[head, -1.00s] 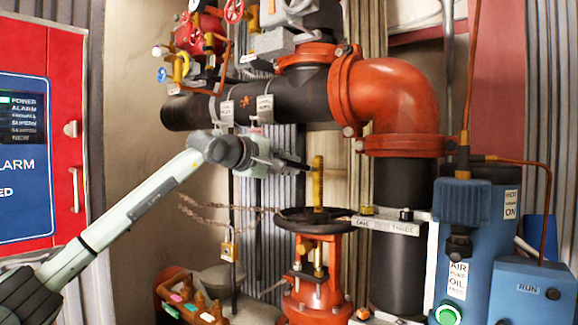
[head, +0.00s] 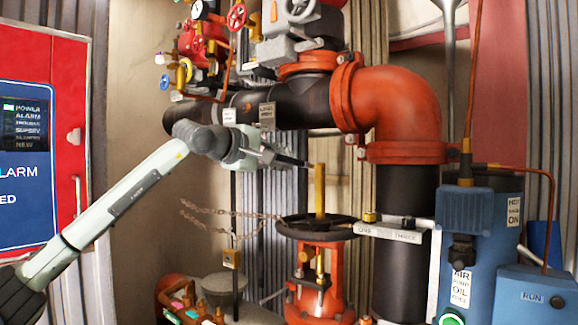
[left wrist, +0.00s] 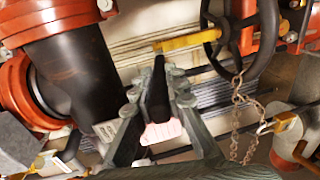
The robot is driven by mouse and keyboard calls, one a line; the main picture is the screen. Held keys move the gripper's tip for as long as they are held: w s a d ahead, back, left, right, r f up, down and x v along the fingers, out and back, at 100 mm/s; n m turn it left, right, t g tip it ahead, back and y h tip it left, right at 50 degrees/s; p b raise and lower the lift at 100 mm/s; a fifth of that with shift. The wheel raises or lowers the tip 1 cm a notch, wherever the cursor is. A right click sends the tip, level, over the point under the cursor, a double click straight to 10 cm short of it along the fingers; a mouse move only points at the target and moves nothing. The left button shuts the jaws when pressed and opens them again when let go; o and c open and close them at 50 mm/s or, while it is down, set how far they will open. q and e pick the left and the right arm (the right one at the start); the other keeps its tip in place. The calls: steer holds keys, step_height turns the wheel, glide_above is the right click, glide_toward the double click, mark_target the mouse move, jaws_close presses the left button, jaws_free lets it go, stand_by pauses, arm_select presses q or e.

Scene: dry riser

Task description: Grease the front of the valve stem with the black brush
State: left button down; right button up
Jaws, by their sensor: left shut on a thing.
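The valve stem (head: 320,192) is a yellow upright rod, rising from the hub of the black handwheel (head: 300,228) on the red valve (head: 318,285). In the left wrist view the stem (left wrist: 190,41) lies across the top middle, beside the handwheel (left wrist: 262,45). My left gripper (head: 276,157) is shut on the black brush (head: 297,162), which points right. The brush tip is at about the height of the stem's top, just left of it. In the left wrist view the brush (left wrist: 158,90) ends close to the stem; I cannot tell whether they touch. My right gripper is not in view.
A thick black pipe (head: 300,100) with a red elbow (head: 400,95) runs above and behind. A chain (head: 225,212) with a padlock (head: 231,259) hangs left of the handwheel. A labelled bar (head: 390,233) and blue pump (head: 475,240) stand to the right.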

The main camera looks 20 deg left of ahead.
arm_select(q)
steer(key=shift+r+b+v, duration=0.2)
steer(key=shift+b+v, duration=0.35)
steer(key=shift+v, duration=1.9)
